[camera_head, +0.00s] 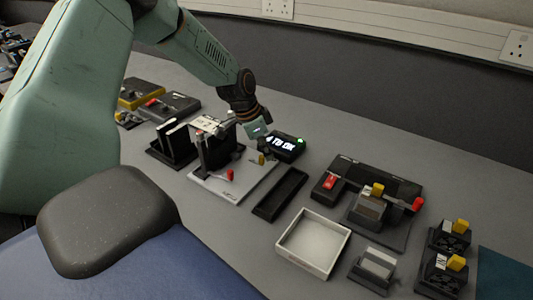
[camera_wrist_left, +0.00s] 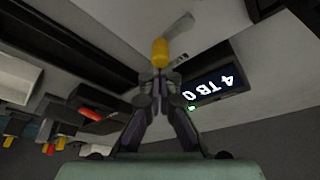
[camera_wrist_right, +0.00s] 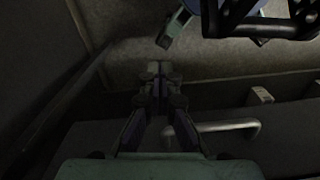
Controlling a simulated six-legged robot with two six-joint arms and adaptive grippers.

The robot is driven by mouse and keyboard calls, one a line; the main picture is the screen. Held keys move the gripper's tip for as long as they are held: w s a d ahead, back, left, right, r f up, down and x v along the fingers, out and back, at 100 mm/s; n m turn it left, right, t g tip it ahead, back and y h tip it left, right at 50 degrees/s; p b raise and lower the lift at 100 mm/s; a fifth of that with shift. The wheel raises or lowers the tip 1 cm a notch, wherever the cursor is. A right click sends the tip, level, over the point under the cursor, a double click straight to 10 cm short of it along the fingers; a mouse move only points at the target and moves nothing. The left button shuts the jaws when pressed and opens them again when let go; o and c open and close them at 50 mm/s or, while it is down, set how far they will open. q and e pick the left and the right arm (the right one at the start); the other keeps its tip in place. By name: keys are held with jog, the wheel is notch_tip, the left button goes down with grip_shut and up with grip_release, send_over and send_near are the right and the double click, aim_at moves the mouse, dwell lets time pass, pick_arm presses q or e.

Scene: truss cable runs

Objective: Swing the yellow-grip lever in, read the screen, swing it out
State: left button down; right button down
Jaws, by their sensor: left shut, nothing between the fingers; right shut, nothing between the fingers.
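The yellow-grip lever shows in the head view as a small yellow grip (camera_head: 261,159) at the back edge of a white-based fixture (camera_head: 213,188). In the left wrist view the yellow grip (camera_wrist_left: 160,52) sits on a pale metal arm, just beyond my left fingertips. My left gripper (camera_wrist_left: 154,84) is shut and empty, close to the grip; I cannot tell whether it touches. My right gripper (camera_wrist_right: 160,75) is shut and empty.
A red grip (camera_head: 229,175) stands on the same fixture. A black tray (camera_head: 280,194) and a white open box (camera_head: 342,249) lie to the right. A black panel (camera_head: 399,187) with red and yellow handles is farther right. The right wrist view is dark, with a metal bar (camera_wrist_right: 228,125).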

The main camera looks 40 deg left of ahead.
pick_arm(q)
jog(key=m, duration=0.1)
jog(key=s+m+b, duration=0.1)
jog(key=shift+d+f+m+g+h, duration=0.1)
jog(key=shift+d+m+g+h, duration=0.05)
jog(key=shift+m+g+h, duration=0.2)
jog(key=m, duration=0.1)
jog(key=s+m, duration=0.1)
jog(key=shift+m+g+h, duration=0.25)
jog(key=shift+m+g, duration=0.1)
jog(key=shift+s, duration=0.15)
jog(key=shift+d, duration=0.1)
jog(key=shift+s+d+p, duration=0.35)
jog(key=shift+d, duration=0.25)
